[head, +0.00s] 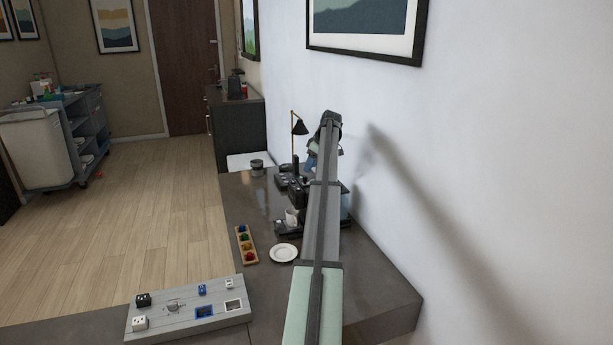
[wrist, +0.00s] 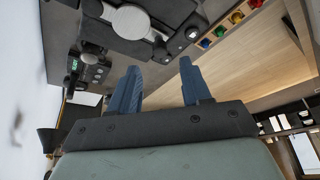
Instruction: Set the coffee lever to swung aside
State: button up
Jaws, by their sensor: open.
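The black coffee machine (head: 283,228) stands on the dark counter, partly hidden behind my arm in the head view. A white cup (head: 291,215) is at its front. In the wrist view the machine (wrist: 100,38) fills the top left, with a pale round shape (wrist: 131,21) on it. A dark bar with a light round end (wrist: 191,33) shows beside that shape; I cannot tell for sure whether it is the coffee lever. My gripper (wrist: 160,65) is open and empty, its two blue fingers apart, with no contact visible. In the head view my arm mostly hides it.
A wooden tray of coloured pods (head: 240,234) and a white saucer (head: 284,254) lie on the counter near the machine. The wall (head: 480,170) closes the right side.

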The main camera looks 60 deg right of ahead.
aim_at(305, 177)
jog(key=shift+x, duration=2.9)
grip_shut()
